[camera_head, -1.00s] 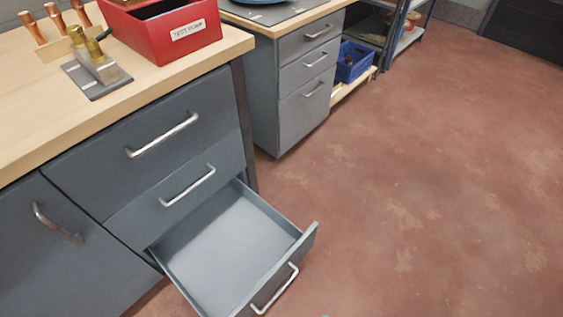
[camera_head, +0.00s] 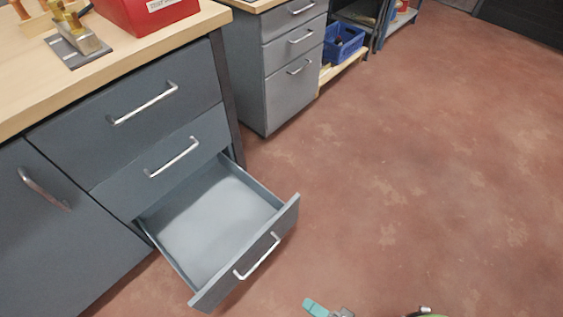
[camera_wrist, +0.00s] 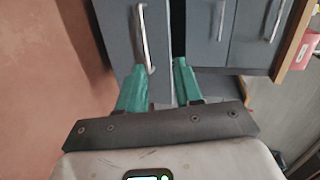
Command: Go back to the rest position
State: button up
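The grey bottom drawer (camera_head: 215,225) of the near cabinet stands pulled out and looks empty inside. Its silver handle (camera_head: 257,257) is on the front panel. My gripper's teal fingertip (camera_head: 314,307) shows at the bottom edge of the head view, on the floor side of the drawer front and apart from it. In the wrist view my gripper (camera_wrist: 160,85) is open, with a gap between its two teal fingers and nothing held. The drawer's front and handle (camera_wrist: 143,38) lie beyond the fingers in that view.
The two upper drawers (camera_head: 130,110) are shut. The wooden worktop (camera_head: 60,75) carries a red box (camera_head: 150,12) and a metal fixture (camera_head: 78,42). A second cabinet (camera_head: 290,75) and a blue crate (camera_head: 343,45) stand beyond. The floor (camera_head: 430,160) to the right is clear.

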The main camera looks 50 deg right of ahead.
jog(key=w+a+f+n+g+y+b, duration=0.1)
jog(key=w+a+n+g+y+b, duration=0.25)
jog(key=w+n, duration=0.4)
jog(key=w+d+r+n+g+h+b, duration=0.1)
jog(key=w+d+n+g+h+b, duration=0.15)
jog(key=w+n+g, duration=0.25)
jog(key=s+d+r+n+g+h+b, duration=0.25)
jog(key=s+d+r+g, duration=0.35)
jog(key=d, duration=0.5)
notch_tip(320, 180, up, 29)
jog(key=s+p, duration=0.1)
jog(key=p, duration=2.6)
jog(key=shift+d+f+n+t, duration=0.15)
jog(key=shift+n+t, duration=0.2)
jog(key=shift+n, duration=0.05)
jog(key=shift+s, duration=0.15)
